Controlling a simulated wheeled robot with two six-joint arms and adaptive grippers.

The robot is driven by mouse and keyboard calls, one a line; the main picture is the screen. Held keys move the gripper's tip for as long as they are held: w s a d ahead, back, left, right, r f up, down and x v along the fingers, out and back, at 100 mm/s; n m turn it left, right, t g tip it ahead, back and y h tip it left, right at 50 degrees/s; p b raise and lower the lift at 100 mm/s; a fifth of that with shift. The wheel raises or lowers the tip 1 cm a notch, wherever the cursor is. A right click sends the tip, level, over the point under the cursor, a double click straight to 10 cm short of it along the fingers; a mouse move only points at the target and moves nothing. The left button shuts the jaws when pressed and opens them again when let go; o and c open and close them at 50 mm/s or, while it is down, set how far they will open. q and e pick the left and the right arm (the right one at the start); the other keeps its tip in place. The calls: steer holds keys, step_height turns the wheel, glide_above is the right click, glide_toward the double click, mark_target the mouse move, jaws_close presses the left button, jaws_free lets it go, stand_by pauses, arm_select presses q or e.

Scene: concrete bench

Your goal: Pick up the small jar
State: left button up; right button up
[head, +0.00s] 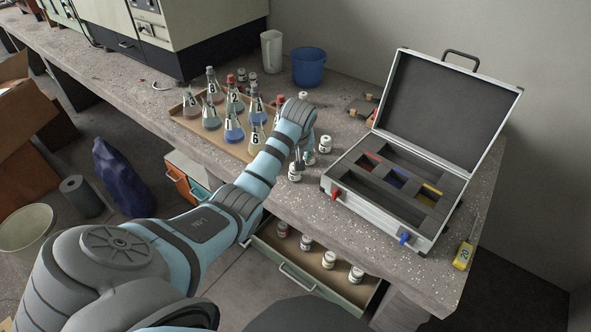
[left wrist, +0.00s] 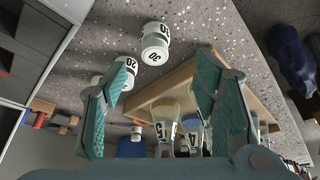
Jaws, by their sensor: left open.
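My left gripper (head: 300,158) is over the bench beside a few small white jars. One small jar (head: 295,172) stands just below it, another jar (head: 325,144) to its right, and a third (head: 309,158) close by, partly beside the fingers. In the left wrist view my left gripper (left wrist: 162,88) is open, with its two teal fingers apart and nothing held. A white jar with a black number (left wrist: 155,44) lies ahead of the fingertips, and a second numbered jar (left wrist: 127,70) is near the left finger. Which jar the task means cannot be told. My right gripper is not in view.
A wooden tray (head: 186,109) of numbered flasks stands left of the gripper. An open silver case (head: 345,200) is to the right. An open drawer (head: 333,291) with several jars juts out below. A blue bucket (head: 309,68) stands behind; a yellow tag (head: 463,256) is at right.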

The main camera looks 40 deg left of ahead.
arm_select(q)
steer(key=b+x, duration=0.1)
steer(key=x, duration=0.1)
steer(key=b+x, duration=0.1)
steer(key=x, duration=0.1)
steer(key=b+x, duration=0.1)
steer(key=x, duration=0.2)
steer(key=shift+w+d, duration=0.1)
steer(key=shift+w, duration=0.35)
steer(key=shift+c, duration=0.4)
steer(key=shift+r, duration=0.1)
steer(key=c, duration=1.1)
